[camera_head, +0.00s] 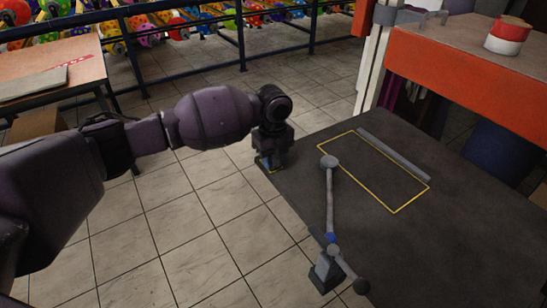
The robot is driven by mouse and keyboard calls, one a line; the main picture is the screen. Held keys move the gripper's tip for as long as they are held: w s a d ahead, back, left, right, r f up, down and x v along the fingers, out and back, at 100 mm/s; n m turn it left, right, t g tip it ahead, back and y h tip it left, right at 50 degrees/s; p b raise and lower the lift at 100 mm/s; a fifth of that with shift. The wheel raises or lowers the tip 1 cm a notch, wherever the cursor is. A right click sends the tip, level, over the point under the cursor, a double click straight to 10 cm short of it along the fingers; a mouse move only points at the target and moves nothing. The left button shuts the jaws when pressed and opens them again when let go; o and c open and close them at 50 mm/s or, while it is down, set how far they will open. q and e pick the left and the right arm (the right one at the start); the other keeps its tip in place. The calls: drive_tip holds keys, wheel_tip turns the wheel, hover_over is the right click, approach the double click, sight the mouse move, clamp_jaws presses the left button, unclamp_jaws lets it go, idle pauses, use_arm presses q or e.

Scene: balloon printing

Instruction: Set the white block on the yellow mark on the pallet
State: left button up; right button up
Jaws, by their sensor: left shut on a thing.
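A yellow rectangular outline (411,202) marks the flat dark surface (470,225) on the right, and its inside looks bare apart from a rod end at its left edge. My left gripper (269,163) points down at the left edge of this dark surface, to the left of the yellow outline and apart from it. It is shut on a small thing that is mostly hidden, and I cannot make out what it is. I see no white block clearly. My right gripper is not in view.
A pale grey bar (394,154) lies along the outline's far side. A grey jointed lever (330,210) stands at the front left of the dark surface. An orange table (470,68) carries a red and white tin (507,38). Racks of coloured balloons (190,28) stand behind.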

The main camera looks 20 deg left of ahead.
use_arm(q)
drive_tip(key=shift+f, duration=0.1)
drive_tip(key=o, duration=0.9)
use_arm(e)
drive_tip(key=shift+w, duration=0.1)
use_arm(q)
wheel_tip(320, 180, up, 7)
drive_tip(key=shift+f+p, duration=0.2)
drive_tip(key=shift+p, duration=0.5)
wheel_tip(320, 180, up, 6)
drive_tip(key=shift+f+p, duration=0.15)
drive_tip(key=shift+p, duration=0.4)
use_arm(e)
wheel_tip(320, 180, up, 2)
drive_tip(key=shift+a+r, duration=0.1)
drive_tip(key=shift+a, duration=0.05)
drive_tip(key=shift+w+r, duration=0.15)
